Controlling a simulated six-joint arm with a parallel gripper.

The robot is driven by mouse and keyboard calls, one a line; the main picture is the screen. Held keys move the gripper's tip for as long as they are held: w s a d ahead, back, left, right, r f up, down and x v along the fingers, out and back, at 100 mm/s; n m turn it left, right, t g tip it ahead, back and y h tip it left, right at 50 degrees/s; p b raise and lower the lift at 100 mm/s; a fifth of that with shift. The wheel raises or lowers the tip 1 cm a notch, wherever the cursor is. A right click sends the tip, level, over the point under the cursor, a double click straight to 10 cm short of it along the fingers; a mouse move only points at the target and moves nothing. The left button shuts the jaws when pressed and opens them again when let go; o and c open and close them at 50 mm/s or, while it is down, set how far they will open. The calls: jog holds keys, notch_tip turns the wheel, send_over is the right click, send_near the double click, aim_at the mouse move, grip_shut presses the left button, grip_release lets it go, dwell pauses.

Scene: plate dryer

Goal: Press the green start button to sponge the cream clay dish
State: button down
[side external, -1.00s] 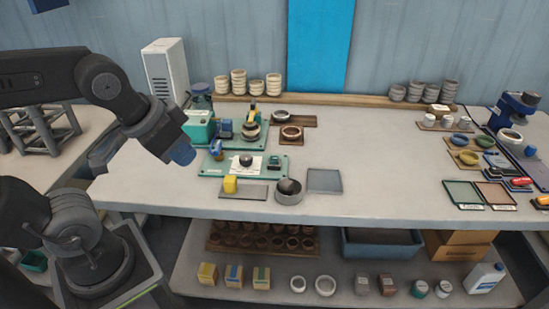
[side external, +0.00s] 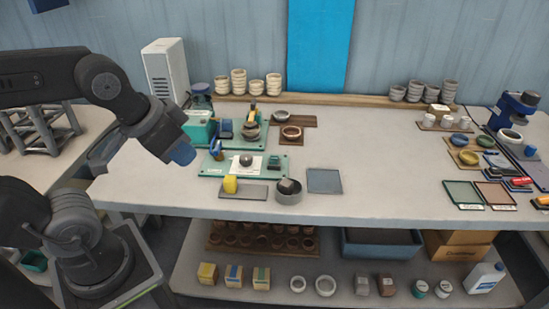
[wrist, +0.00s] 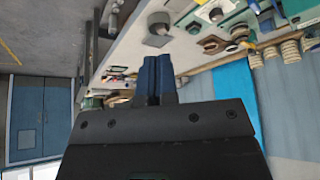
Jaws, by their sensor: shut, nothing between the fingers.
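My gripper (side external: 182,153) hangs at the left end of the bench, with its blue fingers together and empty. Its fingers (wrist: 154,78) also show side by side in the wrist view. A green-based machine (side external: 258,137) stands to its right, with a dish on it. In front of that is a second green-based station (side external: 212,168), with a white panel and a small round grey piece. My gripper is apart from both. I cannot make out the green start button. Stacked cream dishes (side external: 238,82) stand at the back; I cannot tell which dish is the task's own.
A yellow block (side external: 230,185) sits on a grey strip at the front. A tall white box (side external: 165,70) stands behind. The bench middle is largely clear.

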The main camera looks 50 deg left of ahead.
jog(key=m+t+h, duration=0.1)
jog(key=m+t, duration=0.2)
jog(key=m, duration=0.8)
send_over(274, 160)
notch_tip(274, 160, down, 7)
jog(key=shift+w+f, duration=0.1)
jog(key=shift+f, duration=0.1)
jog(key=shift+f, duration=0.1)
jog(key=shift+f, duration=4.25)
